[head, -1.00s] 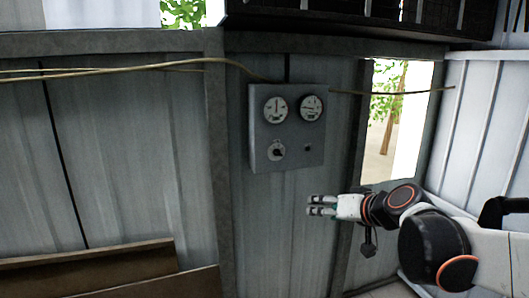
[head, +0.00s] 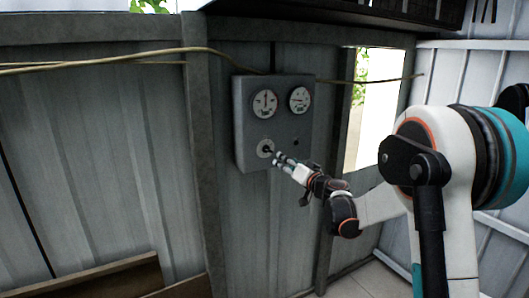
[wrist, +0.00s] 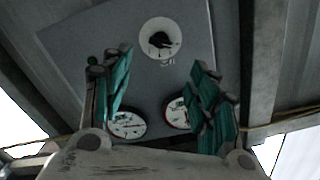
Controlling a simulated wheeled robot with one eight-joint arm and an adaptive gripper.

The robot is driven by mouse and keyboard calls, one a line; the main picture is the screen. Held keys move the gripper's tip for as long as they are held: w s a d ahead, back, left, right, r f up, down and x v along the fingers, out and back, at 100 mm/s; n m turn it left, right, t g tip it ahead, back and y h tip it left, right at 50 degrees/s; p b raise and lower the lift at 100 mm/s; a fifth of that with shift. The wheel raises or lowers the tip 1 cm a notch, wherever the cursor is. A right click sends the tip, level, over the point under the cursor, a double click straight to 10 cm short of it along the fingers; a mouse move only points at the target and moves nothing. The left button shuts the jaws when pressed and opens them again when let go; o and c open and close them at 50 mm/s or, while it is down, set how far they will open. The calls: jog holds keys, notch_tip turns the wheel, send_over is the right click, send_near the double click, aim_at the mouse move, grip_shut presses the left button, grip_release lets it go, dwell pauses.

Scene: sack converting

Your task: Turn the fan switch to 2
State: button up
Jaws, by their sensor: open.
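The fan switch (head: 265,149) is a black knob on a round white dial, low on the left of a grey control box (head: 250,95) on the wall. In the wrist view the knob (wrist: 160,41) shows ahead, between and beyond my two fingers. The markings by the dial are too small to read. My gripper (head: 277,158) is open and empty, with its tips just right of and slightly below the dial in the head view. In the wrist view my gripper (wrist: 160,75) has its teal finger pads spread wide, and I see no contact with the knob.
Two round gauges (head: 264,103) (head: 299,99) sit above the switch on the box, and a small dark button (head: 296,142) is to its right. A yellowish cable (head: 120,58) runs along the wall above. A window opening (head: 368,110) is to the right.

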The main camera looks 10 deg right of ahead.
aim_at(270, 151)
jog(key=b+x, duration=0.2)
jog(key=x, duration=1.1)
jog(key=c, duration=1.1)
